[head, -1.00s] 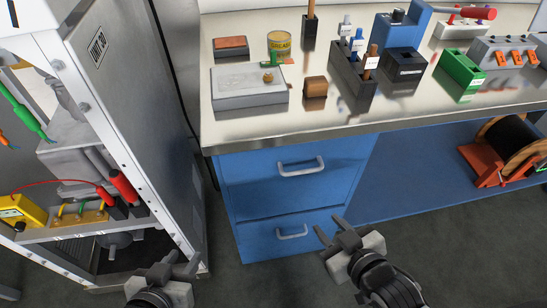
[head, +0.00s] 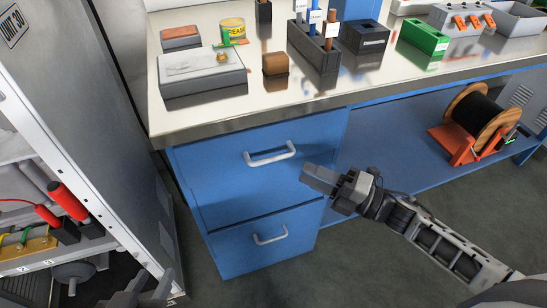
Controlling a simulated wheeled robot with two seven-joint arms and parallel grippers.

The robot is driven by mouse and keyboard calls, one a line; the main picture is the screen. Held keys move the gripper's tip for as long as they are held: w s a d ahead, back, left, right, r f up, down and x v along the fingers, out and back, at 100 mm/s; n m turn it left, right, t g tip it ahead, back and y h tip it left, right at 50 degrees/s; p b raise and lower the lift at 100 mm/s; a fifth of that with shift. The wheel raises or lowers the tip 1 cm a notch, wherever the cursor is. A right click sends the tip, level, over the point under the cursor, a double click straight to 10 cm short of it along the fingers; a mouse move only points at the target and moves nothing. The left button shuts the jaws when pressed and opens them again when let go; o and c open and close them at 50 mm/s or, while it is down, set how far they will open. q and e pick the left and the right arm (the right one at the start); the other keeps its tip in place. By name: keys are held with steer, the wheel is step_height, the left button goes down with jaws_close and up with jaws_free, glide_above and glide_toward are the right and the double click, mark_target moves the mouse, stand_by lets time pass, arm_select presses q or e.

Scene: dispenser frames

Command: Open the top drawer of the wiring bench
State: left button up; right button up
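The blue wiring bench's top drawer (head: 230,172) is closed, flush with the front, and has a light grey bar handle (head: 270,155). My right gripper (head: 311,180) is in front of the bench, to the right of and a little below that handle, apart from it in the picture. Its fingers point left and overlap from this angle, so their gap is hidden; nothing shows in them. My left gripper (head: 148,286) is at the bottom edge, partly cut off, with its fingers apart and empty, left of and below the drawers.
The closed bottom drawer (head: 232,250) has its own handle (head: 270,236). A grey rack (head: 100,105) stands close on the left. The worktop (head: 200,117) carries a grey box, a yellow tin and several bins. A cable reel (head: 480,120) sits on the low shelf at right.

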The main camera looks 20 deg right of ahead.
mark_target(273, 157)
steer(key=x, duration=0.9)
steer(key=shift+w+a+f, duration=0.1)
steer(key=shift+a, duration=0.05)
jaws_close()
